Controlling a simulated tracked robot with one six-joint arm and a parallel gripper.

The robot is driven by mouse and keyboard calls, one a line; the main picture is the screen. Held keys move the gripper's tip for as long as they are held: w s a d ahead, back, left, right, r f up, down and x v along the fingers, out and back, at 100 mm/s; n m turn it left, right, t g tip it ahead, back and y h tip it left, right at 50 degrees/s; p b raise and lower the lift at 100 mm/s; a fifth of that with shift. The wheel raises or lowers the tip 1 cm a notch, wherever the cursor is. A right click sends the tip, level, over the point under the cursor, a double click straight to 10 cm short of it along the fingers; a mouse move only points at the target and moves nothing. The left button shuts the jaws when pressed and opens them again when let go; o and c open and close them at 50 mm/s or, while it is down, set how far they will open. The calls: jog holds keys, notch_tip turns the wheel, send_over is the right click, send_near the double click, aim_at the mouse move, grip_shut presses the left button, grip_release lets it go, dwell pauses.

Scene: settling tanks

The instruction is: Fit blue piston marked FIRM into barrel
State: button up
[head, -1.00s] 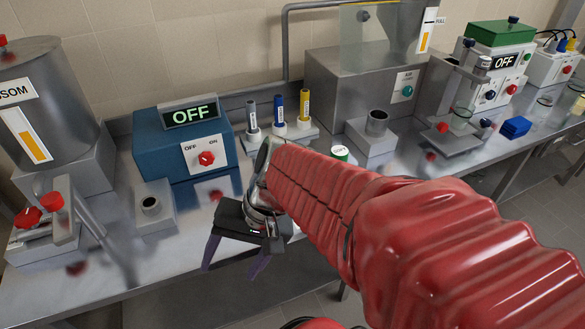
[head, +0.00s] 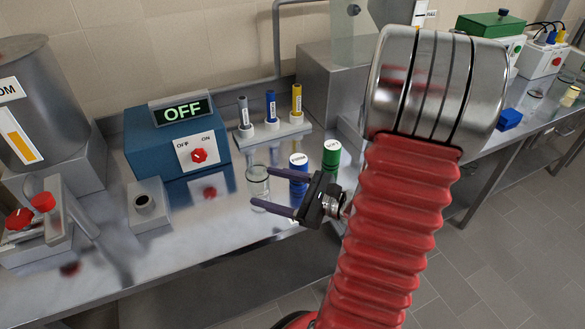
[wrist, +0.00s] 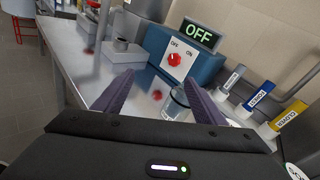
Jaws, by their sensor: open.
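I cannot tell whether this vessel or the grey block with a round socket (head: 150,198) is the barrel. My gripper (head: 260,187) is open and empty, its purple fingers pointing left by the vessel. In the wrist view my gripper (wrist: 160,77) has the vessel near its right finger.
A rack (head: 290,130) behind holds grey, blue and yellow labelled rods. A blue box (head: 178,140) reads OFF. A steel drum (head: 45,95) and red-knobbed valve (head: 30,222) stand at left. Bench space in front of the socket block is clear.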

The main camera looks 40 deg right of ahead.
aim_at(304, 167)
jog(key=s+d+f+m+t+h, duration=0.1)
jog(key=d+m+h, duration=0.1)
jog(key=d, duration=0.2)
jog(key=s+d+f+m+t+h, duration=0.1)
jog(key=d+m+h, duration=0.2)
jog(key=d, duration=0.2)
jog(key=s+d+f+m+h, duration=0.1)
jog(key=s+d+m+h, duration=0.1)
jog(key=d+m+h, duration=0.1)
jog(key=shift+d+f+t, duration=0.3)
jog(key=shift+d+t, duration=0.1)
jog(key=shift+d, duration=0.4)
jog(key=shift+w+d, duration=0.2)
jog(key=shift+w, duration=4.1)
jog(key=shift+w+d+f, duration=0.1)
jog(key=shift+w, duration=1.2)
jog(key=shift+w+d, duration=0.1)
jog(key=shift+w, duration=1.2)
